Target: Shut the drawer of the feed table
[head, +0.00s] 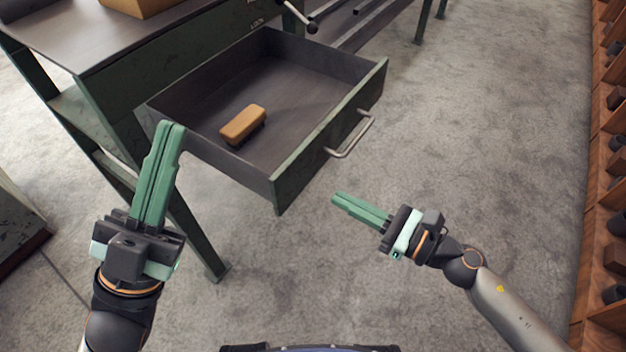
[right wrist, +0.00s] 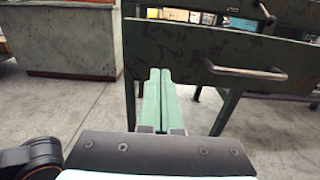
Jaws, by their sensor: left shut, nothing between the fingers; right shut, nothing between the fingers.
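The drawer (head: 330,160) of the green feed table (head: 75,50) stands pulled out in the head view, its dark inside showing. A bar handle (head: 352,136) is on its front. A brown-topped brush or block (head: 243,124) lies inside it. The drawer front (right wrist: 290,62) and handle (right wrist: 245,72) also show in the right wrist view. My right gripper (head: 334,198) is shut and empty, below the handle in the picture and apart from it. My left gripper (head: 172,126) is shut and empty, at the left of the drawer; whether it touches cannot be told.
A wooden rack (head: 603,150) with dark parts lines the right side. A table leg (head: 205,245) stands left of the drawer. A cabinet (head: 15,225) is at the lower left. Grey floor (head: 480,130) is clear between drawer and rack.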

